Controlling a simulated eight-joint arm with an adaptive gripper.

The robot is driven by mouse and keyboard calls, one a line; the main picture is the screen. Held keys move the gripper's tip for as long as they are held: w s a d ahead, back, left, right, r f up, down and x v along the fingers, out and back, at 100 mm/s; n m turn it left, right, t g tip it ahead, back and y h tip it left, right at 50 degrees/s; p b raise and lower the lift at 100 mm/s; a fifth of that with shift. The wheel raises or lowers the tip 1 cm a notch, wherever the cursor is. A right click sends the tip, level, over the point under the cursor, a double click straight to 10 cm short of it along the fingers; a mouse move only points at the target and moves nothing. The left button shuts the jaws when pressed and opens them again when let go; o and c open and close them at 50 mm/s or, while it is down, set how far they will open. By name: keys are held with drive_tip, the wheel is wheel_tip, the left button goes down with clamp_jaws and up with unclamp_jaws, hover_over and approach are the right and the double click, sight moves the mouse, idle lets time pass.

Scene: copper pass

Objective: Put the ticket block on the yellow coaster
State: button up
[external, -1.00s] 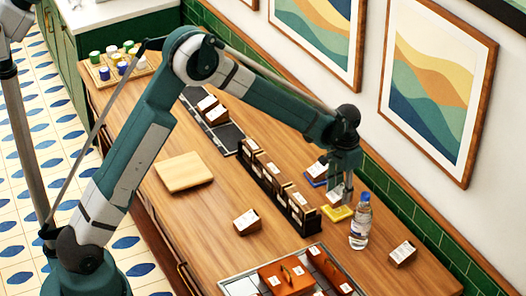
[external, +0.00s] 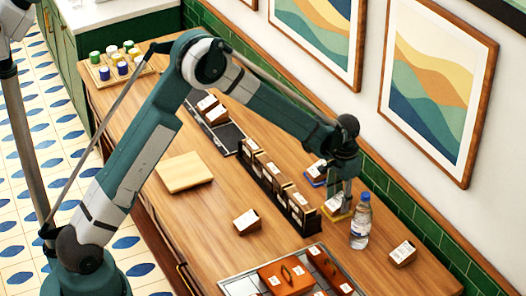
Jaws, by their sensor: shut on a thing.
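My gripper (external: 343,198) is shut on a small ticket block (external: 333,204), white-faced with brown sides. The block is low over the yellow coaster (external: 341,217) at the right of the counter. It covers part of the coaster; whether it touches it I cannot tell. My fingers hide part of the block.
A water bottle (external: 361,222) stands close to the right of the coaster. A blue coaster with another block (external: 317,172) lies behind. A black rack (external: 275,185) of blocks stands to the left. Loose blocks lie at the front (external: 246,222) and right (external: 402,254).

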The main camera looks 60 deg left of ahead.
sight(339, 200)
drive_tip(key=shift+f, duration=0.2)
drive_tip(key=o, duration=0.9)
drive_tip(key=shift+r, duration=0.15)
wheel_tip(339, 200, up, 12)
drive_tip(key=shift+r, duration=0.1)
idle(0.5)
